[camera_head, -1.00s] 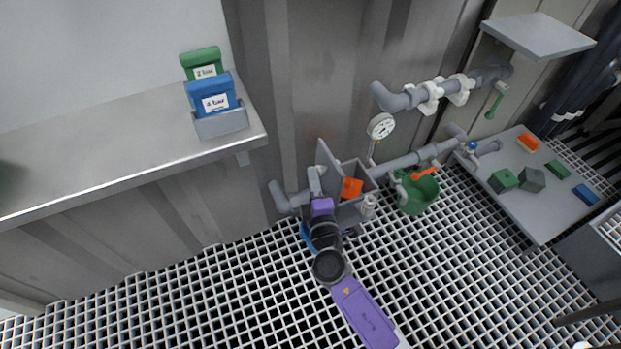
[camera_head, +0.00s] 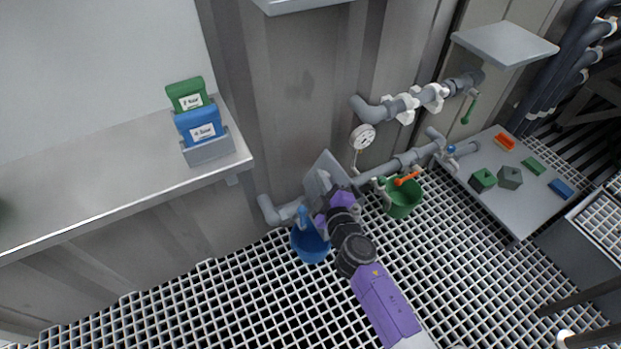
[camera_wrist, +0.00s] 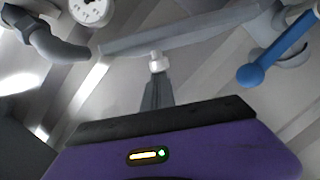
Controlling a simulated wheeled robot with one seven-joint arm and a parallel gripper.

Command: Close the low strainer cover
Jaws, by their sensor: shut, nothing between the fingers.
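The low strainer cover (camera_head: 322,174) is a flat grey plate beside the pipe at the foot of the wall. It stands tilted, and my arm hides its lower right part. The strainer box under and beside it is hidden behind my arm. My purple gripper (camera_head: 338,200) is at the cover's lower right edge; whether it touches the cover cannot be told. In the wrist view my gripper's narrow dark fingers (camera_wrist: 157,88) are shut, with nothing between them.
A blue bucket (camera_head: 311,246) stands left of my gripper and a green bucket (camera_head: 402,200) right of it. A gauge (camera_head: 363,138) and pipes line the wall. A low grey table (camera_head: 520,207) holds several blocks. A shelf (camera_head: 100,181) is at left.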

